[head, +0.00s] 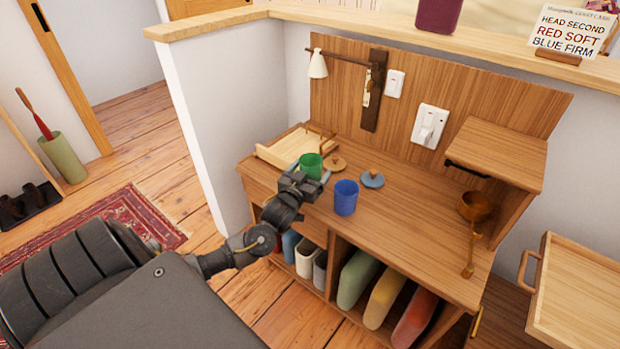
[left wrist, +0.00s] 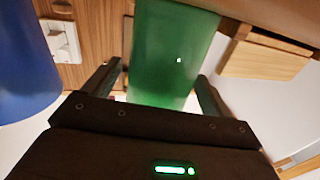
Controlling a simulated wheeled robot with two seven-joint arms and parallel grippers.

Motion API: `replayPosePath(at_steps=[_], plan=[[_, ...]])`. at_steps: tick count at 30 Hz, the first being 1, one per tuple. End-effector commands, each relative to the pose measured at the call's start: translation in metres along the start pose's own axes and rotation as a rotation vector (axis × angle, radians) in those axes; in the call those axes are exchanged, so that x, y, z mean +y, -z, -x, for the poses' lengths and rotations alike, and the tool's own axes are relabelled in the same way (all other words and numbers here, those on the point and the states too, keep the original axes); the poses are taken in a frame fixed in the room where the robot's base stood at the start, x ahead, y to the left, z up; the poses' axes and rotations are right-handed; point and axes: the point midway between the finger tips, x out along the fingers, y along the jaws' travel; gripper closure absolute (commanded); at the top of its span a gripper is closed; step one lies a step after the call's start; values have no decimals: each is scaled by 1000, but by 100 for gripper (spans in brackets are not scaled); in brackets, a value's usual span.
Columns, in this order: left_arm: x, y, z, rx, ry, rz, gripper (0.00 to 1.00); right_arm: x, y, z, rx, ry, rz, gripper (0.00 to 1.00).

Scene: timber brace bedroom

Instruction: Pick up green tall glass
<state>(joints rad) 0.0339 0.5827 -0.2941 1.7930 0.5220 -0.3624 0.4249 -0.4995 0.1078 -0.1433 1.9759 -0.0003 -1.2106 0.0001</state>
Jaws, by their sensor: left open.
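The green tall glass (head: 311,166) stands upright on the wooden desk, partly hidden behind my left gripper (head: 312,180). In the left wrist view the green glass (left wrist: 172,55) fills the middle. The two fingers of my left gripper (left wrist: 158,73) are apart, one on each side of the glass. I cannot tell whether either finger touches it. My right gripper is not in view.
A blue glass (head: 346,198) stands close to the right of the green one. Two small lids (head: 372,179) lie behind them. A wooden tray (head: 282,152) is at the back left. A copper ladle (head: 474,208) is at the right.

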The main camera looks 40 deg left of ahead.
Motion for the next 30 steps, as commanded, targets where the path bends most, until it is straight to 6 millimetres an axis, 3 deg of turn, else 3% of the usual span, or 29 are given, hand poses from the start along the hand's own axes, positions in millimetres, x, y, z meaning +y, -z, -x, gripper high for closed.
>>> replayPosePath(at_steps=[7,19,30], plan=[[0,0,-1,0,-1,0,17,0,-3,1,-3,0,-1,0],[0,0,-1,0,-1,0,69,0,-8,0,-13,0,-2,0],[0,8,-1,1,0,1,69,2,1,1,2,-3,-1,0]])
